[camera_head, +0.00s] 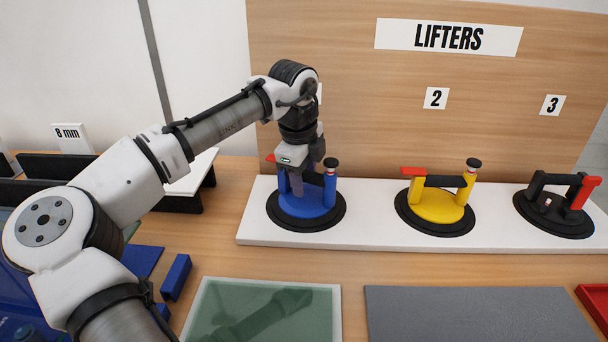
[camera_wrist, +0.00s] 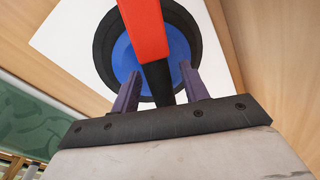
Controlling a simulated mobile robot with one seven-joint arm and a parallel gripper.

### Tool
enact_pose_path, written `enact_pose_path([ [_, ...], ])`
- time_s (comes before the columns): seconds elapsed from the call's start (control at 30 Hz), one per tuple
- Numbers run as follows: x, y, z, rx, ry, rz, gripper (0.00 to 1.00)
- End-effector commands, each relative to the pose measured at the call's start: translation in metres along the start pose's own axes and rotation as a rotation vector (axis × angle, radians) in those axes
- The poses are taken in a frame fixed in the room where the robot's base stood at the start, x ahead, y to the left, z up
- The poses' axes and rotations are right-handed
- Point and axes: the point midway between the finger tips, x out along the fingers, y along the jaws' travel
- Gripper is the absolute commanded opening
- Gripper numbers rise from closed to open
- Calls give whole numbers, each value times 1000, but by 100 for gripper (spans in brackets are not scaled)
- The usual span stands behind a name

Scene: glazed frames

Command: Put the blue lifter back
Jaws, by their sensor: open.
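The blue lifter (camera_head: 318,204), a blue disc on a black suction pad with a dark handle, stands on the white shelf (camera_head: 370,236) at its left end. It also shows in the wrist view (camera_wrist: 123,62), with its red lever and black handle across the middle. My gripper (camera_head: 296,190) is directly above it, reaching down at the handle. In the wrist view my gripper (camera_wrist: 157,82) is open, with one finger on each side of the black handle. I cannot tell whether the fingers touch it. My wrist hides part of the handle in the head view.
A yellow lifter (camera_head: 438,207) and a black lifter with red parts (camera_head: 553,208) stand farther right on the shelf, below signs 2 (camera_head: 436,98) and 3 (camera_head: 552,105). A wooden back panel (camera_head: 370,130) rises behind. A green glass pane (camera_head: 210,310) and a grey mat (camera_head: 480,315) lie in front.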

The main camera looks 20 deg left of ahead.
Motion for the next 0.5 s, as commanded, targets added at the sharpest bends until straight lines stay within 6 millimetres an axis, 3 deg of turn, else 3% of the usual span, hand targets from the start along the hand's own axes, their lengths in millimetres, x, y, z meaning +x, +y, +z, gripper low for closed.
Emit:
enact_pose_path([
  [0.17, -12, -1, 0, 0, 0, -2, 45],
  [0.5, -83, -1, 0, 0, 1, -1, 45],
])
